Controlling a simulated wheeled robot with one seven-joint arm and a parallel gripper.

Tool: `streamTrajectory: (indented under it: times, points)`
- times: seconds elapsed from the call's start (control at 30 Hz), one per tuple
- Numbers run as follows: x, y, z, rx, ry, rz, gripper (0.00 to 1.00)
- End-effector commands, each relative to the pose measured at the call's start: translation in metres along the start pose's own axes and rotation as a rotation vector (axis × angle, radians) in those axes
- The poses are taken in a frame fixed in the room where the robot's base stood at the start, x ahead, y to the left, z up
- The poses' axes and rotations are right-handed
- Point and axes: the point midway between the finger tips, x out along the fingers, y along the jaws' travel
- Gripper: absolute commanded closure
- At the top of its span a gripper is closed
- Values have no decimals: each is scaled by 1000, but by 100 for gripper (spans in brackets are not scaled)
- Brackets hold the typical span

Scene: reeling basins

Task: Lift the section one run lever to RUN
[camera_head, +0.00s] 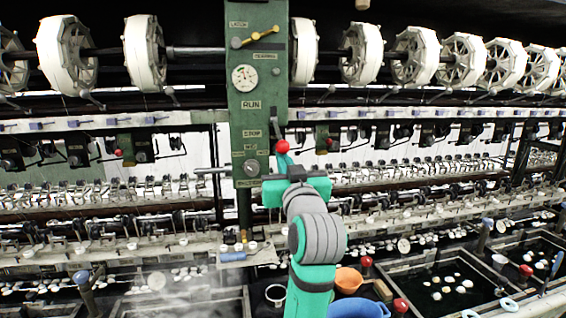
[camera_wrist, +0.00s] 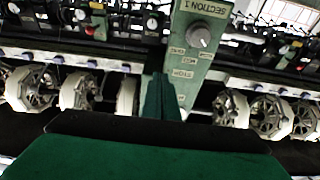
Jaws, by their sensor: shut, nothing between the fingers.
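The section one post is a green control column (camera_head: 250,125) in the head view, with a RUN label above a STOP label. A lever's red ball knob (camera_head: 283,146) shows at the column's right edge, near the height of STOP. My gripper (camera_head: 284,160) is shut and empty, its fingers just below the knob; I cannot tell whether they touch it. In the wrist view the shut fingers (camera_wrist: 161,97) point at the column (camera_wrist: 190,65), which appears upside down with its SECTION 1 plate and grey dial (camera_wrist: 199,38). The knob is not visible there.
White reels (camera_head: 362,50) line the shaft above. Below are basins (camera_head: 455,285), an orange bowl (camera_head: 348,280) and a blue tub (camera_head: 358,308). A yellow-knobbed latch handle (camera_head: 255,38) sits high on the column.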

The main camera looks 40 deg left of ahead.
Motion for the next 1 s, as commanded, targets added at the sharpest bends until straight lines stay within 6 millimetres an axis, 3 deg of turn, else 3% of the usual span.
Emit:
streamTrajectory:
  times: [1.0]
  points:
    - [-1,0,-37,0,0,0,100]
